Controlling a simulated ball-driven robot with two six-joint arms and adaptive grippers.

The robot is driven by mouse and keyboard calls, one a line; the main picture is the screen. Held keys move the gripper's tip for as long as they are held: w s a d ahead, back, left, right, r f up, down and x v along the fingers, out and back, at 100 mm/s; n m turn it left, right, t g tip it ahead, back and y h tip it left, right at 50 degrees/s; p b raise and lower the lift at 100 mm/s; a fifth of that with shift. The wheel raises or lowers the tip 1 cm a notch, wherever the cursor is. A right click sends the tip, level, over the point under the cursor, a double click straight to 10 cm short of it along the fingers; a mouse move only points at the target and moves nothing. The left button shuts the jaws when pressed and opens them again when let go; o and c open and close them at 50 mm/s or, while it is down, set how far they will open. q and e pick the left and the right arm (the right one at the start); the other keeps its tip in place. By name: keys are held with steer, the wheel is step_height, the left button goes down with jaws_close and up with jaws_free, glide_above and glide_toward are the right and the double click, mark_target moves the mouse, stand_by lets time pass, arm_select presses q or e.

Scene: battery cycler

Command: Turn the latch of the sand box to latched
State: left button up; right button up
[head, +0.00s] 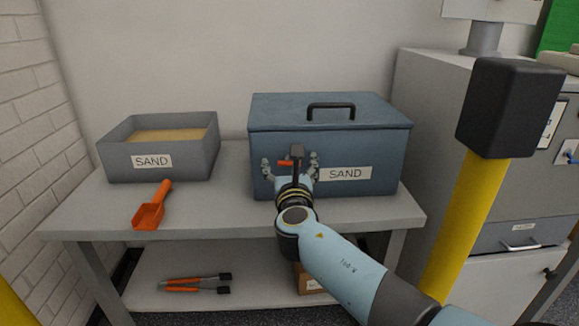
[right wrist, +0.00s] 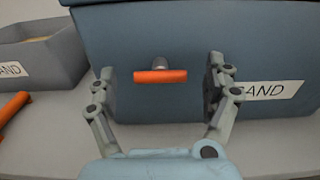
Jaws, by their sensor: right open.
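The blue-grey sand box (head: 380,150) stands on the table with its lid closed and a SAND label on its front. Its latch (right wrist: 160,76) is an orange bar lying horizontally on a grey pivot. In the head view the orange latch (head: 285,163) shows just above my right gripper, partly hidden by a dark part. My right gripper (head: 290,168) is in front of the box. In the right wrist view the right gripper (right wrist: 160,88) is open, with one finger on each side of the latch and clear gaps between. My left gripper is not in view.
An open grey tray of sand (head: 190,158) stands left of the box. An orange scoop (head: 150,212) lies at the table's front edge. Orange-handled tongs (head: 193,285) lie on the lower shelf. A grey cabinet (head: 430,110) stands close on the right.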

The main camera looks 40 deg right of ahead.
steer(key=shift+c, duration=0.2)
steer(key=c, duration=1.2)
steer(key=shift+o, duration=0.2)
